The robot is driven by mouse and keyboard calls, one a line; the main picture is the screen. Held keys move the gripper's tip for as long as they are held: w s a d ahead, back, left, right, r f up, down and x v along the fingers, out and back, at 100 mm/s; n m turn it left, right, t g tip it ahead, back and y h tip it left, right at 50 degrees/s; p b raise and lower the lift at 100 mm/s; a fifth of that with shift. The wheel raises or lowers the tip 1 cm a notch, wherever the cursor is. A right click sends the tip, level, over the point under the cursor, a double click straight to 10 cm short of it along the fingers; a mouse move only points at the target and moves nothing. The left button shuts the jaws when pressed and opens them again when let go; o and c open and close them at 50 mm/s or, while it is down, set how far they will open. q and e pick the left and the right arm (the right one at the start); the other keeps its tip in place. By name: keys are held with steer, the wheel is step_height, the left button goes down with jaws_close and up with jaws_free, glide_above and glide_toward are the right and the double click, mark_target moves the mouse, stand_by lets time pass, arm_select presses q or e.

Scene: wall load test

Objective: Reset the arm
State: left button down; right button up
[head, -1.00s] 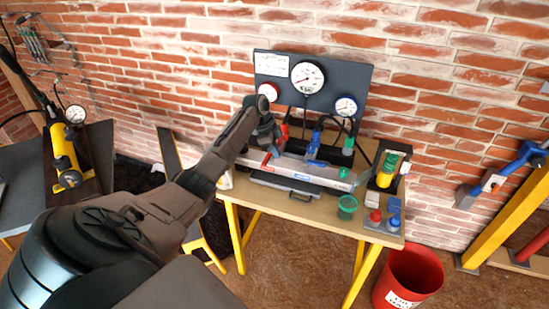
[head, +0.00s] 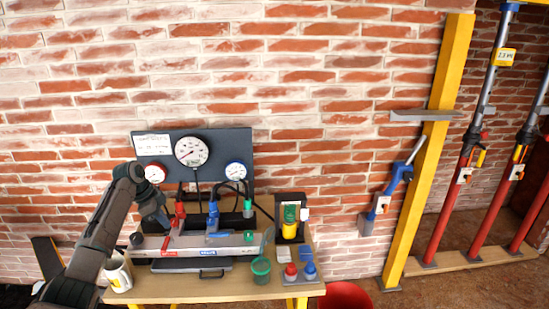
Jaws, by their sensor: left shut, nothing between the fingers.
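My left arm comes in from the lower left in the head view. Its gripper (head: 161,220) is shut and empty, pointing down over the left part of a grey manifold bar (head: 190,246). The gripper is small and dark, and I cannot tell whether it touches the bar. My right gripper is not in view.
A gauge panel (head: 218,150) stands behind the bar on the wooden table (head: 200,291). A white mug (head: 117,274) is by my forearm. A yellow post (head: 420,180) and red props (head: 450,195) are to the right.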

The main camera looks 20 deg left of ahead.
arm_select(q)
steer(key=s+d+f+n+y, duration=0.3)
steer(key=s+d+f, duration=1.35)
steer(key=d, duration=0.25)
steer(key=s+d+r+n+t, duration=0.1)
steer(key=s+d+r+n, duration=0.15)
steer(key=s, duration=0.45)
steer(key=s+d+r+n+y, duration=0.15)
steer(key=s+d, duration=0.25)
steer(key=s, duration=0.4)
steer(key=s+d+r+n+t+h, duration=0.1)
steer(key=s+d+n, duration=0.2)
steer(key=s, duration=0.4)
step_height(320, 180, down, 31)
steer(key=a+g, duration=0.2)
steer(key=s+a+f+g+b, duration=0.1)
steer(key=s+f, duration=1.8)
steer(key=f, duration=0.1)
steer(key=shift+a+n, duration=0.35)
steer(key=shift+n, duration=0.05)
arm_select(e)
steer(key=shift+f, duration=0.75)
